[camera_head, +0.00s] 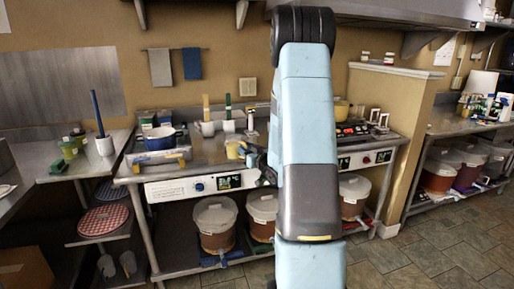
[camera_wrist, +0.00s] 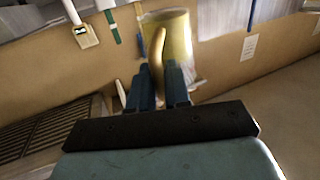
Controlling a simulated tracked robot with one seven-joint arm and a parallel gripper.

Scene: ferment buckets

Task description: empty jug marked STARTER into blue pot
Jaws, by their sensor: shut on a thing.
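A yellow jug (camera_head: 233,151) is in front of my gripper (camera_head: 252,158) in the head view, above the counter's front part. In the wrist view, my gripper (camera_wrist: 165,88) is shut on the tan handle of the yellow jug (camera_wrist: 177,32). No STARTER mark can be read on it. I cannot tell whether the jug holds anything. The blue pot (camera_head: 159,141) stands on the counter to the left of the jug, apart from it. My arm hides the counter's middle.
The steel counter (camera_head: 137,164) also bears white containers (camera_head: 228,126) behind the jug. A tall blue stick stands in a white pot (camera_head: 104,146) on the left table. Lidded buckets (camera_head: 215,218) stand on the shelf below. Bare counter shows between pot and jug.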

